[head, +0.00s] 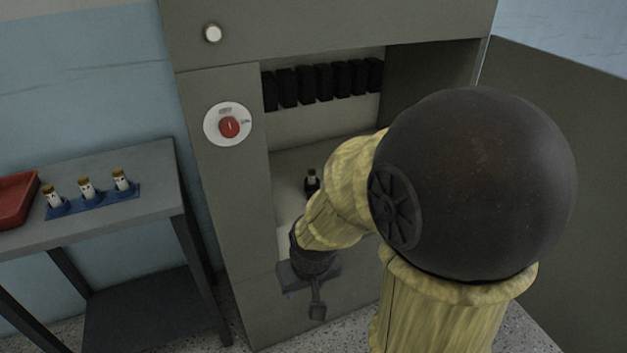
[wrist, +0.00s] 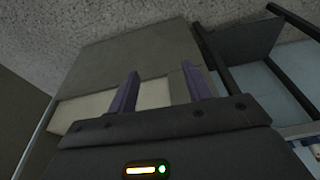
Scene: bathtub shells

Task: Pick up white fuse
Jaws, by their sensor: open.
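Three white fuses with brownish tops stand in a blue holder (head: 95,201) on the side table: a left one (head: 53,197), a middle one (head: 86,188) and a right one (head: 121,180). Another white fuse (head: 312,177) with a brownish top stands in a dark holder inside the open cabinet, just above my arm in the head view. My gripper (head: 317,303) hangs in front of the cabinet's lower part, below and apart from that fuse. In the wrist view my gripper (wrist: 162,90) has its two fingers apart with nothing between them.
The grey cabinet (head: 228,195) has a red rotary switch (head: 229,127), a white button (head: 213,33) and a row of black blocks (head: 325,83) inside. Its open door (head: 560,130) stands at the right. A red tray (head: 15,200) lies on the grey side table (head: 150,160).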

